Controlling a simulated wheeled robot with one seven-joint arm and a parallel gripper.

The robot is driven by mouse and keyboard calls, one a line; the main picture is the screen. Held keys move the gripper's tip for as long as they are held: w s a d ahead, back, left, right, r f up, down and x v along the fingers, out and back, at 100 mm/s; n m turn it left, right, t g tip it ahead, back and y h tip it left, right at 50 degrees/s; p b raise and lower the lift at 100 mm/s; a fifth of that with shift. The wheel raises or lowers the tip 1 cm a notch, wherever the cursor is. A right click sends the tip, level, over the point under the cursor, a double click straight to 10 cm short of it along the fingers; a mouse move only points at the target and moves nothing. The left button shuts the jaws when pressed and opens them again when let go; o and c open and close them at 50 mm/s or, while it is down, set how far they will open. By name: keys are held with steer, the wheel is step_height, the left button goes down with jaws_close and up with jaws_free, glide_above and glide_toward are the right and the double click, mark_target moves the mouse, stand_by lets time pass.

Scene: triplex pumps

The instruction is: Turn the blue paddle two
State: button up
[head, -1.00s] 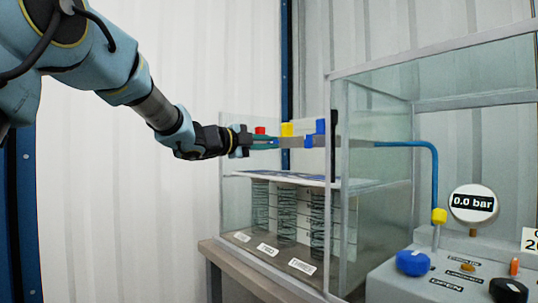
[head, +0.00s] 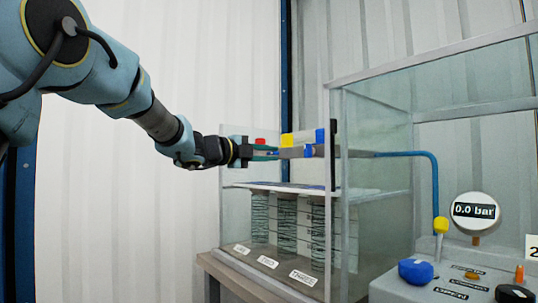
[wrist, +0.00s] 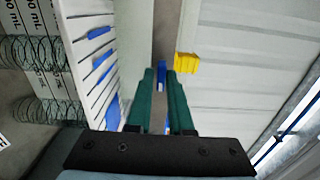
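My gripper (head: 270,154) reaches from the left to the row of coloured paddles at the top of the glass-sided case. In the wrist view its two green fingers (wrist: 160,95) stand a little apart. A blue piece (wrist: 161,75) shows in the gap, with grey bar around it, and no clear grip on it. In the head view a blue paddle (head: 320,135) stands up at the right of the row, and another small blue piece (head: 308,151) lies lower, just right of the fingertips. I cannot tell which one is blue paddle two.
A red piece (head: 260,141) and a yellow paddle (head: 287,140) are close to my fingers; yellow also shows in the wrist view (wrist: 187,63). A glass panel and frame (head: 334,200) stand right. A control box with a blue knob (head: 415,271) and a 0.0 bar gauge (head: 475,211) is at lower right.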

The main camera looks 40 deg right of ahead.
steer(key=o, duration=0.3)
steer(key=a, duration=0.7)
steer(key=a+b, duration=0.1)
steer(key=a, duration=0.2)
steer(key=shift+w+a, duration=0.3)
steer(key=shift+a, duration=0.1)
